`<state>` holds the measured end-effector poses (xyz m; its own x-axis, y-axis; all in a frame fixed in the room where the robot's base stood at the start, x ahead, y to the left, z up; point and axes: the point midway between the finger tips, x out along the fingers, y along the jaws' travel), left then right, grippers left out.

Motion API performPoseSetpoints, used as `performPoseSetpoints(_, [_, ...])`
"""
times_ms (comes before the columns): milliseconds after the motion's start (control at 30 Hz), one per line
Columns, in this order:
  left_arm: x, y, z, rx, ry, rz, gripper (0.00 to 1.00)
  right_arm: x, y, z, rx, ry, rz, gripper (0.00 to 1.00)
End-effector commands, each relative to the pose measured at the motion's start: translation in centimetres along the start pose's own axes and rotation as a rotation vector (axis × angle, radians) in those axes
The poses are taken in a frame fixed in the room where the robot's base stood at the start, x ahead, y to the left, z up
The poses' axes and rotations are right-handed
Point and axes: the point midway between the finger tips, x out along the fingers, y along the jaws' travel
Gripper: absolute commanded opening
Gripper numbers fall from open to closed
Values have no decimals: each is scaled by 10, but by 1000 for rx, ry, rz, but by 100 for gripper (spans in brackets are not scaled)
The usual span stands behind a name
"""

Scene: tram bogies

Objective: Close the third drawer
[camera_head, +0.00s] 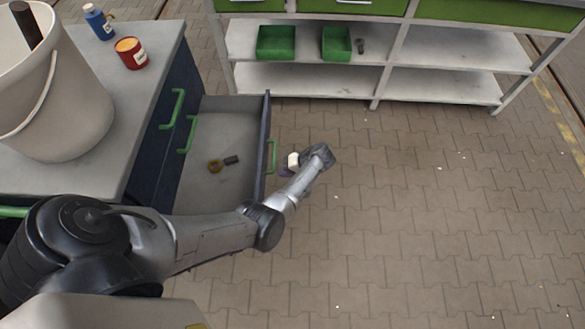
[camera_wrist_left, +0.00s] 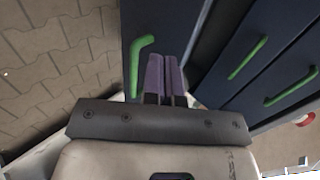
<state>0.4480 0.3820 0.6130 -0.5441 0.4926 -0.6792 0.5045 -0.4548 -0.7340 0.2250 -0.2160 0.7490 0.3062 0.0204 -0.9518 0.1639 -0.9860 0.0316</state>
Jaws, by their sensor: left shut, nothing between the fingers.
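The open drawer (camera_head: 218,132) sticks out of the dark blue cabinet on the left. It sits below two closed fronts with green handles, so it counts third from the top. Its dark front panel (camera_head: 263,130) bears a green handle (camera_head: 272,156), which also shows in the left wrist view (camera_wrist_left: 137,62). My left gripper (camera_head: 286,169) is outside the drawer, just in front of that panel. Its purple fingers (camera_wrist_left: 165,73) are together and empty, beside the handle. Whether they touch the panel I cannot tell. My right gripper is not in view.
A brown ring (camera_head: 214,166) and a dark cylinder (camera_head: 231,160) lie in the drawer. A bucket (camera_head: 65,100), a red can (camera_head: 132,55) and a blue bottle (camera_head: 98,22) stand on the cabinet. A shelf (camera_head: 300,80) stands behind. The paved floor (camera_head: 430,200) is clear at right.

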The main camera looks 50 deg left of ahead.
Motion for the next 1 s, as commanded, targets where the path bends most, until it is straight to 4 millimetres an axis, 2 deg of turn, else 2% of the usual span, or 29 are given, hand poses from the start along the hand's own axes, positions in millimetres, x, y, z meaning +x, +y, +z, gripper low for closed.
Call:
performPoseSetpoints(33, [12,1,0,0,-2,-2,0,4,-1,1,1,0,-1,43])
performPoseSetpoints(167, [34,1,0,0,-2,-2,0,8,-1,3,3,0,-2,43])
performPoseSetpoints(400, [52,-20,0,-1,-2,1,0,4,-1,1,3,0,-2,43])
performPoseSetpoints(600, [59,-27,0,1,-1,2,0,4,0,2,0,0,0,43])
performPoseSetpoints(1000, [60,-28,0,1,-1,2,0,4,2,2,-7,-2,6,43])
